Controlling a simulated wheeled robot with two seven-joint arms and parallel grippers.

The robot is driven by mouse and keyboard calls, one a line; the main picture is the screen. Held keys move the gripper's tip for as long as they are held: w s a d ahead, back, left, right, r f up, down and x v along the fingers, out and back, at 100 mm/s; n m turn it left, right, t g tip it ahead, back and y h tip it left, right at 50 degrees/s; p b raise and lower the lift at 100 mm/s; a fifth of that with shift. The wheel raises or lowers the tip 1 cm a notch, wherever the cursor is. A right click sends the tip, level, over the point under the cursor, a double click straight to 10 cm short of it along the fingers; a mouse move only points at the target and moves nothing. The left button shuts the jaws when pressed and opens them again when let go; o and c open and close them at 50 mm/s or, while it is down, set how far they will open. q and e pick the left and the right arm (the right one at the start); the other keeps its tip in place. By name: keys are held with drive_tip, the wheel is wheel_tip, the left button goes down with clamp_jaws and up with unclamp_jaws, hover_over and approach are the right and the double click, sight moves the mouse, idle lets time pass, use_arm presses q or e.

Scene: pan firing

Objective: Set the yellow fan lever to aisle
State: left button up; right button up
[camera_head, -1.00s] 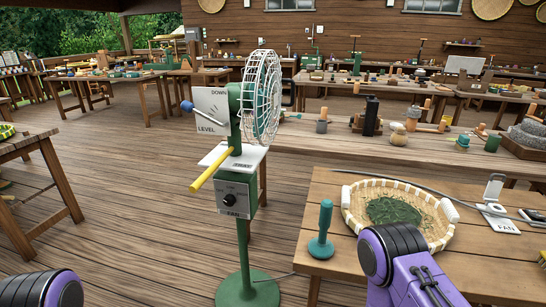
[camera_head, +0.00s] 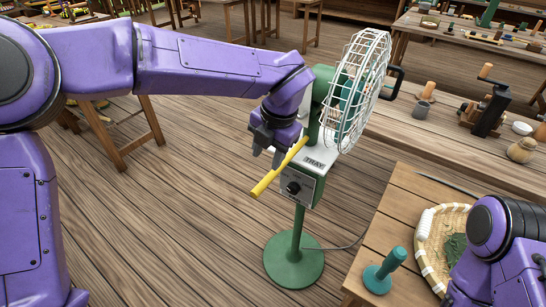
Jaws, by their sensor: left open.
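The yellow fan lever (camera_head: 278,168) sticks out from the green stand fan (camera_head: 298,232), slanting down and left past a white plate (camera_head: 318,158) marked TRAY. No aisle marking is readable. My left gripper (camera_head: 266,158) is open with its fingers pointing down. It is just left of and above the lever's middle; I cannot tell whether a finger touches it. The arm's wrist hides the fan's upper left plate. The fan's white wire cage (camera_head: 362,90) faces right. My right arm shows at the lower right, but its gripper is out of view.
Open plank floor lies left of the fan.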

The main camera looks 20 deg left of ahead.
sight(262, 184)
use_arm(q)
drive_tip(key=x, duration=0.2)
drive_tip(key=s+p+x, duration=0.1)
drive_tip(key=x, duration=0.4)
drive_tip(key=shift+s+d+f, duration=0.15)
drive_tip(key=shift+s+f, duration=0.1)
drive_tip(key=shift+f, duration=0.1)
drive_tip(key=w+f, duration=0.1)
drive_tip(key=f, duration=0.1)
drive_tip(key=shift+w+f+p, duration=0.25)
drive_tip(key=shift+w+p, duration=0.05)
drive_tip(key=shift+w, duration=0.05)
drive_tip(key=shift+s+r, duration=0.25)
drive_tip(key=shift+s, duration=0.1)
drive_tip(key=shift+c, duration=0.3)
drive_tip(key=shift+a, duration=0.25)
clamp_jaws()
use_arm(e)
wheel_tip(262, 184, up, 2)
drive_tip(key=shift+a, duration=0.15)
